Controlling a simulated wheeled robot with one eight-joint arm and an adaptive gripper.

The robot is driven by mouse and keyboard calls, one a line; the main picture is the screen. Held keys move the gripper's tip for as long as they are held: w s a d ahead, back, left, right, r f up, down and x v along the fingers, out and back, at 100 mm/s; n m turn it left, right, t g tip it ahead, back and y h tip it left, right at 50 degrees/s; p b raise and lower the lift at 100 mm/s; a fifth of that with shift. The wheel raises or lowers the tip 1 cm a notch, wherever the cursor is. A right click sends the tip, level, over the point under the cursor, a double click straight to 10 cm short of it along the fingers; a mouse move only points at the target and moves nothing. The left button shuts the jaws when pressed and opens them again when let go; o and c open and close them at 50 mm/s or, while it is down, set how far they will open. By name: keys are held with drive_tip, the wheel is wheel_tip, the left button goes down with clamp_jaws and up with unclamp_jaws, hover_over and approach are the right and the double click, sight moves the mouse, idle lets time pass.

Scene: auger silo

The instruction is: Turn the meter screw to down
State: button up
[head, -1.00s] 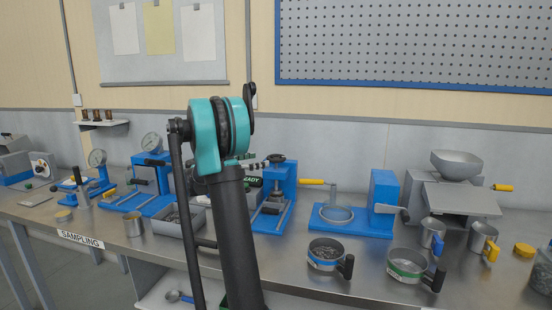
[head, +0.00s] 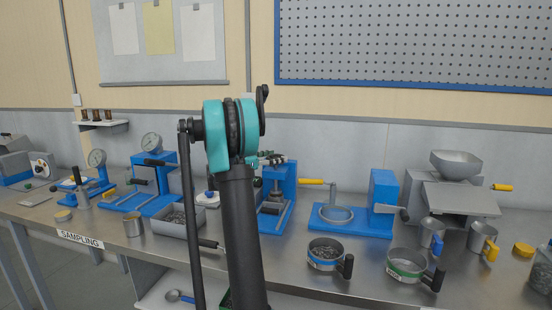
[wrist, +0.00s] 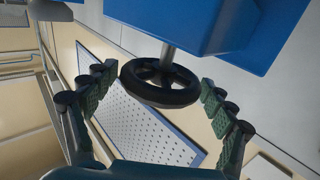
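In the wrist view a black spoked handwheel (wrist: 160,88) sits on a grey shaft below a blue housing (wrist: 215,30). It looks like the meter screw, but I see no label on it. My gripper (wrist: 156,77) is open, with one green padded finger on each side of the wheel. A gap shows on both sides, so neither finger seems to touch it. In the head view my gripper (head: 271,159) is at the top of the blue device (head: 282,180) at mid-bench. My arm and gripper hide most of the wheel and part of the device there.
A blue stand with a ring (head: 337,216) and a grey hopper machine (head: 457,200) stand to the right. Blue gauge presses (head: 155,190) and a grey tray (head: 178,226) are on the left. Pans with black handles (head: 325,254) lie near the front edge.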

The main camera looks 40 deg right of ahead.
drive_tip(key=c, duration=0.8)
